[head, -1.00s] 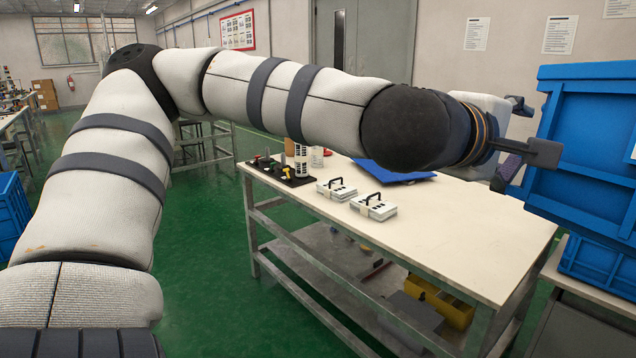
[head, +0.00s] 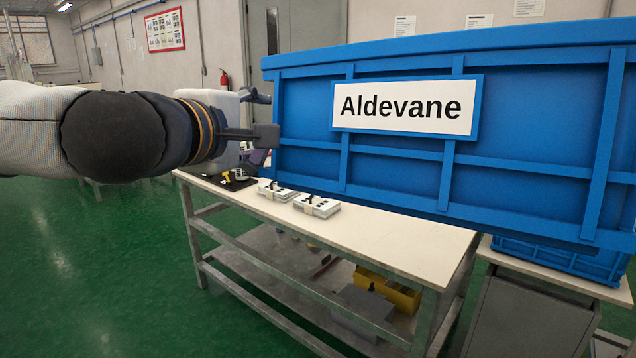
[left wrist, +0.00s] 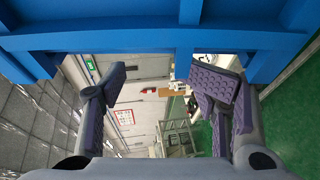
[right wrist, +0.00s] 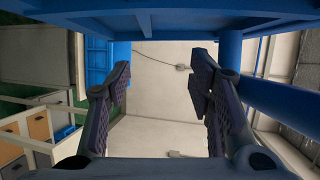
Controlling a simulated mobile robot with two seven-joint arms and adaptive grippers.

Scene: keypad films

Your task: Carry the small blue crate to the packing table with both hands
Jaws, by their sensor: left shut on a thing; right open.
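A blue crate (head: 300,120) with a white "Aldevane" label (head: 406,107) fills the right of the head view, close and roughly level, above the tables. My left gripper (head: 262,115) is shut on its left end. In the left wrist view the crate (left wrist: 140,38) spans the top, above the left fingers (left wrist: 160,83). My right gripper (right wrist: 160,82) is open in the right wrist view, with blue crate parts (right wrist: 180,22) above its fingers; it is hidden in the head view. A pale-topped table (head: 400,240) stands below and beyond the crate.
Two white packs with black handles (head: 316,206) and a dark tool mat (head: 232,182) lie on the table's far left. A yellow bin (head: 390,290) sits on its lower shelf. Another blue crate (head: 560,258) rests on a grey stand at right. Green floor is clear at left.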

